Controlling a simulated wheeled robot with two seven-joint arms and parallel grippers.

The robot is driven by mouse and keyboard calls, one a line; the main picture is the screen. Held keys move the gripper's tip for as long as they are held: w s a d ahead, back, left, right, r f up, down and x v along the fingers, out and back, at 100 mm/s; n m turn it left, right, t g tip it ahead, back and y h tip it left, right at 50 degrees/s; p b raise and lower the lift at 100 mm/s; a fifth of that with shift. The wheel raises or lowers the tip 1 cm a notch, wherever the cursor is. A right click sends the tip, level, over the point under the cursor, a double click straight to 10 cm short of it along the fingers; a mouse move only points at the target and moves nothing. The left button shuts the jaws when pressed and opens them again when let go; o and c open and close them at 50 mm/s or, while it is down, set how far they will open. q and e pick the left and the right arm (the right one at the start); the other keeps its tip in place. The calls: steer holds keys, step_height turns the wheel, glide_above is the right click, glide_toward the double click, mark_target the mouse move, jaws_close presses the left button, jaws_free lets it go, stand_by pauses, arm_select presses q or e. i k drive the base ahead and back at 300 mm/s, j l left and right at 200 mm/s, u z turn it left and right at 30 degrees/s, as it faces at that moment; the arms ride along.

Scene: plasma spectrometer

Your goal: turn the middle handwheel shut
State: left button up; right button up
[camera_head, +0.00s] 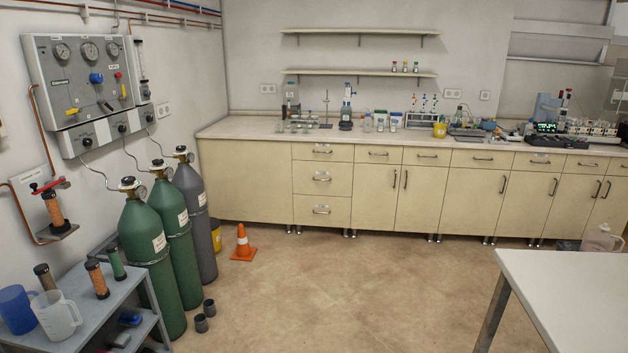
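Three gas cylinders stand in a row by the left wall, each with a dark handwheel on top. The middle handwheel (158,162) sits on the brass valve of the middle green cylinder (177,235). The front handwheel (127,181) tops the nearer green cylinder (148,260), and the back handwheel (181,149) tops the grey cylinder (203,230). Whether the middle handwheel is open or shut is too small to tell. Neither of my grippers is in view.
A wall panel (60,85) with gauges hangs above the cylinders, joined to them by thin tubes. A grey cart (90,325) with jugs stands at the near left. Two dark cups, an orange cone (243,243) and a white table (570,290) border open floor.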

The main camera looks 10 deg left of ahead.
mark_target(158, 162)
steer(key=i+u, duration=0.15)
steer(key=i, duration=0.4)
steer(key=i+u, duration=0.15)
steer(key=i, duration=0.4)
steer(key=i+l+u, duration=0.15)
steer(key=i, duration=0.4)
steer(key=i+l+u, duration=0.15)
steer(key=i, duration=0.4)
steer(key=i+u, duration=0.45)
steer(key=i+l+u, duration=0.1)
steer(key=i+u, duration=0.2)
steer(key=u, duration=0.15)
steer(key=i+l+u, duration=0.25)
steer(key=u, duration=0.2)
steer(key=i+l+u, duration=0.65)
steer(key=i+u, duration=0.15)
steer(key=i+l+u, duration=0.35)
steer(key=i+j, duration=0.05)
steer(key=j, duration=0.05)
